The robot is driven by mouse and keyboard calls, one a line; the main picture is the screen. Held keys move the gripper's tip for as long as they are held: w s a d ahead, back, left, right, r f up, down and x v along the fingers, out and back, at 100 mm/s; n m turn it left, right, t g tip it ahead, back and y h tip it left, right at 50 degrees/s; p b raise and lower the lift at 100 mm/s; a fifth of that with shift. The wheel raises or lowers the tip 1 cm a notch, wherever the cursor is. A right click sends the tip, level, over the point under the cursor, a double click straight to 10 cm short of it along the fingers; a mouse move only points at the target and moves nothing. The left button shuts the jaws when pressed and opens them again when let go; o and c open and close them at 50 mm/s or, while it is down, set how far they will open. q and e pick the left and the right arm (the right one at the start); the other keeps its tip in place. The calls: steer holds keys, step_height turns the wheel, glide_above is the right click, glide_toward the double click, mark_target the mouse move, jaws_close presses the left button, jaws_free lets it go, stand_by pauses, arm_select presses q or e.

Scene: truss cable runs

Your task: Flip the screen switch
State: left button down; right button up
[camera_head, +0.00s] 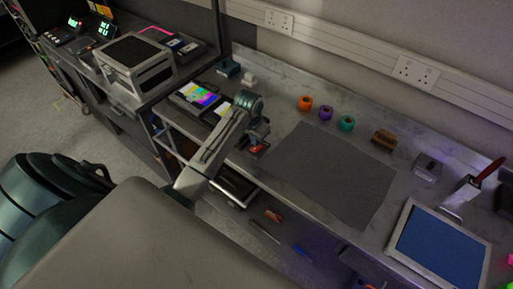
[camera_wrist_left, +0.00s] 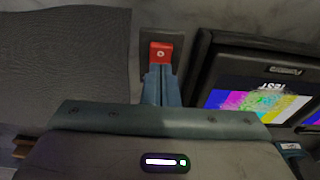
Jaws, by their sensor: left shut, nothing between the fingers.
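The screen switch, a red rocker (camera_wrist_left: 161,51) on a dark plate, lies on the bench just beyond my left fingertips in the left wrist view. In the head view the red switch (camera_head: 257,149) is partly covered by my left gripper (camera_head: 262,140). My left gripper (camera_wrist_left: 160,70) is shut and empty, its fingertips at the near edge of the red rocker; whether they touch it I cannot tell. The screen (camera_head: 200,94) shows colour bars and is lit. In the left wrist view the screen (camera_wrist_left: 250,100) stands to the right of the switch, bearing "TEST". My right gripper is out of view.
A grey mat (camera_head: 330,175) lies right of the switch. Orange, purple and teal rolls (camera_head: 326,112) stand behind it. A blue-screened tablet (camera_head: 440,248) lies at the right. A boxy device (camera_head: 135,65) sits on the left cabinet. The mat is bare.

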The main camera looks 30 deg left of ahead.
mark_target(255, 148)
arm_select(q)
steer(key=shift+f, duration=0.55)
stand_by(0.4)
steer(key=shift+f+b, duration=0.4)
steer(key=shift+f, duration=0.35)
stand_by(0.4)
steer(key=shift+r, duration=0.15)
step_height(255, 148, up, 2)
steer(key=shift+p, duration=0.85)
steer(key=shift+r, duration=2.35)
